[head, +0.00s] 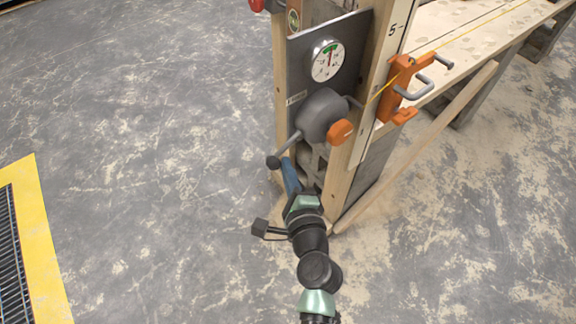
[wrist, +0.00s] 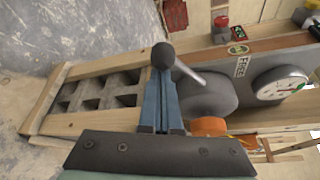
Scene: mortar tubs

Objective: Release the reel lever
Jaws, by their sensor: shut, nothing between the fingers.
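A grey rounded housing (head: 322,114) is mounted on a dark panel on a wooden post. A lever (head: 288,146) sticks out of it down and to the left, ending in a black ball knob (head: 273,162). In the wrist view the knob (wrist: 163,56) sits right at the fingertips, and the grey lever rod (wrist: 188,72) runs right to the housing (wrist: 208,97). My gripper (head: 287,162) has blue fingers, shut and empty, just right of the knob in the head view. I cannot tell whether they touch it. An orange knob (head: 340,131) is on the housing.
A round gauge (head: 326,60) sits above the housing. An orange bracket with grey handles (head: 405,88) and a yellow line is on the bench at right. A wooden brace (head: 420,145) slants to the floor. The floor at left is open, with a yellow-edged grate (head: 38,230).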

